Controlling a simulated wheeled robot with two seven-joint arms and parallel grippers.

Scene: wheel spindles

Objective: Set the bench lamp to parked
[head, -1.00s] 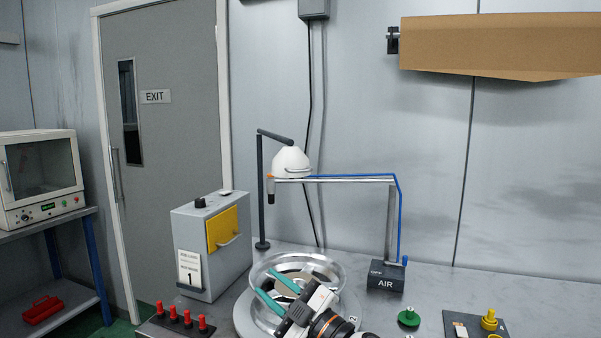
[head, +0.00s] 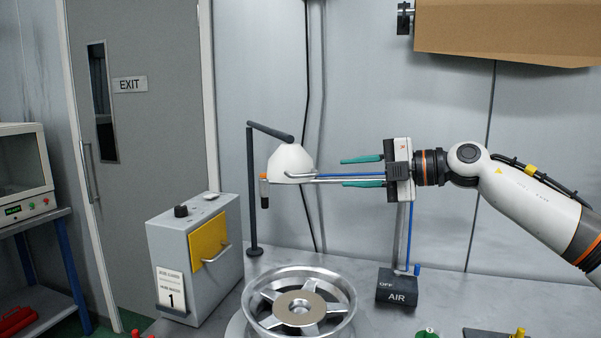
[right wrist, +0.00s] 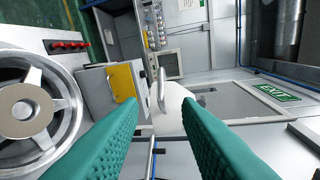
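The bench lamp has a white dome shade (head: 291,160) with a thin grey handle low on its front. The shade hangs from a dark arm on a dark post (head: 252,195) behind the wheel. In the right wrist view the white shade (right wrist: 172,118) and its handle (right wrist: 161,90) show between my fingers, beyond the tips. My right gripper (head: 343,172) is open and empty, to the right of the shade and pointing at it, apart from it. Its teal fingers also show in the right wrist view (right wrist: 160,105). My left gripper is not in view.
A silver wheel (head: 300,303) lies on the bench below. The horizontal pipe with a blue hose from the AIR stand (head: 397,288) passes close to the shade and gripper. A grey box with a yellow panel (head: 208,243) stands left. A brown overhead housing (head: 500,32) is upper right.

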